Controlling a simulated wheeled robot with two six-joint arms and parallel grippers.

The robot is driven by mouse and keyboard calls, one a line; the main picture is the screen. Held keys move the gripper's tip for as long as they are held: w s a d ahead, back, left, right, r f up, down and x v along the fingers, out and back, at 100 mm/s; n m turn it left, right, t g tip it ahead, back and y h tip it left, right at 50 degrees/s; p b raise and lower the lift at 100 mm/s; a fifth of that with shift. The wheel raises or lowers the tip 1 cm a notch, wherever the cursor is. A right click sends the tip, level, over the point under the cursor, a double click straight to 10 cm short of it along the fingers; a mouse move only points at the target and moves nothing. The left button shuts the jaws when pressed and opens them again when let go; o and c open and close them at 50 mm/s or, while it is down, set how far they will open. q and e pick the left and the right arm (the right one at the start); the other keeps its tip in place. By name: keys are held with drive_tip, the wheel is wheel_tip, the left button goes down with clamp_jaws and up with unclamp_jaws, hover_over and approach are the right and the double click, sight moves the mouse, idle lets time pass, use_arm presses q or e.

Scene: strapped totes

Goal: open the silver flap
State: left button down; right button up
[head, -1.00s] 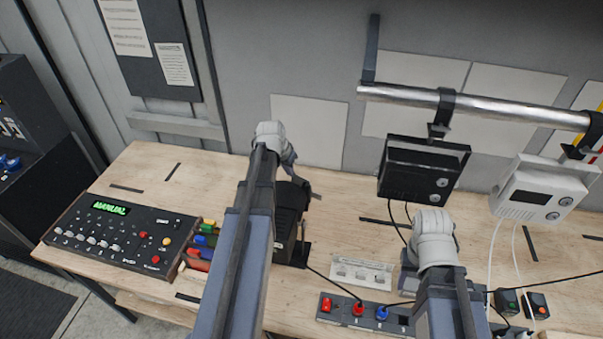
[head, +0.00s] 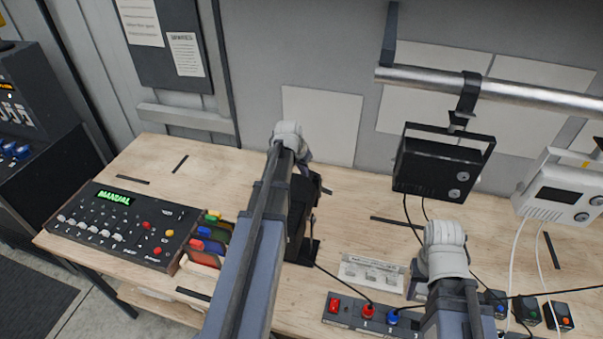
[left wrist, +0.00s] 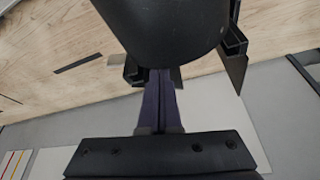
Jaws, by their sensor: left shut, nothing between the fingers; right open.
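I cannot pick out a silver flap with certainty. A pale silvery panel (head: 370,272) with small markings lies on the table between my arms in the head view. A black device (head: 298,225) stands behind my left forearm, which hides much of it. My left gripper (head: 314,185) is at the upper part of this device; whether they touch is unclear. In the left wrist view its dark fingers (left wrist: 160,105) are together with nothing between them. My right gripper (head: 418,282) is open, mostly hidden by its arm, close to the right of the pale panel.
A control box (head: 120,225) reading MANUAL and several coloured-handled items (head: 208,240) are at left. A socket strip (head: 350,312) with red and blue plugs is in front. A black unit (head: 432,170) and a white unit (head: 560,192) hang from a rail (head: 425,80). Cables cross the right side.

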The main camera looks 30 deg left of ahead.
use_arm(q)
drive_tip(key=b+x, duration=0.1)
drive_tip(key=x, duration=0.2)
drive_tip(key=shift+b, duration=0.35)
use_arm(e)
wheel_tip(320, 180, down, 3)
drive_tip(key=shift+r, duration=0.2)
use_arm(q)
drive_tip(key=shift+w+a+m+h, duration=0.2)
drive_tip(key=shift+w+m+h, duration=0.15)
drive_tip(key=shift+m, duration=0.45)
drive_tip(key=shift+w+d+m+g+h, duration=0.35)
drive_tip(key=shift+w+m, duration=0.6)
drive_tip(key=shift+m, duration=0.8)
drive_tip(key=shift+w+d+m+g+h, duration=0.15)
drive_tip(key=shift+w+m+g+h, duration=0.5)
drive_tip(key=shift+m, duration=1.15)
drive_tip(key=shift+w+d+m+g+h, duration=0.25)
drive_tip(key=shift+w+m+h, duration=0.3)
drive_tip(key=shift+w+m, duration=0.95)
drive_tip(key=shift+s+d+m, duration=0.1)
drive_tip(key=shift+d+m, duration=0.05)
drive_tip(key=shift+m, duration=0.1)
drive_tip(key=shift+r, duration=0.2)
use_arm(e)
drive_tip(key=shift+r, duration=0.1)
